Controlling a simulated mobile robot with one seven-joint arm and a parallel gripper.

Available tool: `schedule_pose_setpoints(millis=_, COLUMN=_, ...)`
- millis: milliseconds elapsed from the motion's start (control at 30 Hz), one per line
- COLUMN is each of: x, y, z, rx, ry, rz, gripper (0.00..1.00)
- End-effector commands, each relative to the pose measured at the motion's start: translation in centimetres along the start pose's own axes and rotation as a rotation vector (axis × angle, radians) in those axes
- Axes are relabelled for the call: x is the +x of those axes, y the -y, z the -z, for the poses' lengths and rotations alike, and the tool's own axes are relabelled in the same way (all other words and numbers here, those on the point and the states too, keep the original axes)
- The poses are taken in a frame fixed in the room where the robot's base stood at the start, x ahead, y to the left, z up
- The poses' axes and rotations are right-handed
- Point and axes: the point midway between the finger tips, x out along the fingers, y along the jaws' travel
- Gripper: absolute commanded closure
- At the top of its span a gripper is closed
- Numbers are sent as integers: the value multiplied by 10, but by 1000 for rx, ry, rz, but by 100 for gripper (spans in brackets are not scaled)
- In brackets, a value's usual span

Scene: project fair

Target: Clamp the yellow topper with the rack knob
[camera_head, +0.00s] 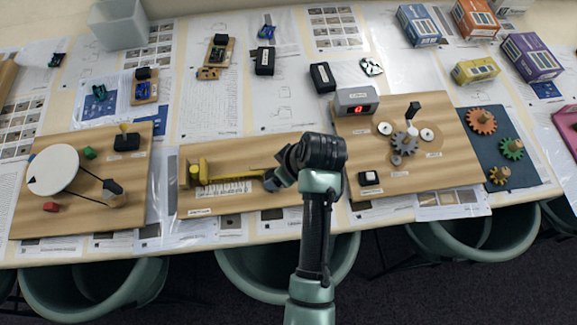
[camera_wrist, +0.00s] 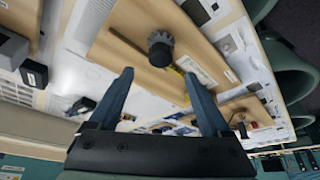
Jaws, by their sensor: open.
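A yellow topper (camera_head: 194,171) stands at the left end of the middle wooden board (camera_head: 230,203) in the head view, beside an upright yellow jaw (camera_head: 203,169). A yellow rack (camera_head: 235,180) runs right from the jaw toward my gripper (camera_head: 277,173). In the wrist view, a dark ribbed knob (camera_wrist: 160,47) stands on the board near the rack (camera_wrist: 185,73). My gripper (camera_wrist: 158,75) is open and empty, and the knob appears beyond the fingertips, roughly between them. My arm hides the right part of the board in the head view. I cannot tell whether the jaw touches the topper.
A board with a white disc (camera_head: 53,170) lies to the left. A gear board (camera_head: 450,172) with a grey display box (camera_head: 356,101) lies close on the right. Small boxes and papers cover the back of the table. Green chairs (camera_head: 290,275) stand along the front edge.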

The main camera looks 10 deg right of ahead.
Motion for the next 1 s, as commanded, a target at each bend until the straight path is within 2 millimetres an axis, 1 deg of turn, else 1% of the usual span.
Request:
schedule_pose_setpoints(millis=100, x=-21, y=-1, z=0, rx=1, ry=-2, rz=-3, gripper=18)
schedule_pose_setpoints(millis=200, x=-36, y=-1, z=0, rx=1, ry=-2, rz=-3, gripper=18)
schedule_pose_setpoints(millis=300, x=-46, y=-1, z=0, rx=0, ry=-1, rz=-2, gripper=18)
schedule_pose_setpoints(millis=400, x=-52, y=0, z=0, rx=0, ry=0, rz=0, gripper=18)
schedule_pose_setpoints(millis=533, x=-55, y=0, z=0, rx=0, ry=0, rz=0, gripper=18)
schedule_pose_setpoints(millis=1000, x=-54, y=0, z=0, rx=0, ry=0, rz=0, gripper=18)
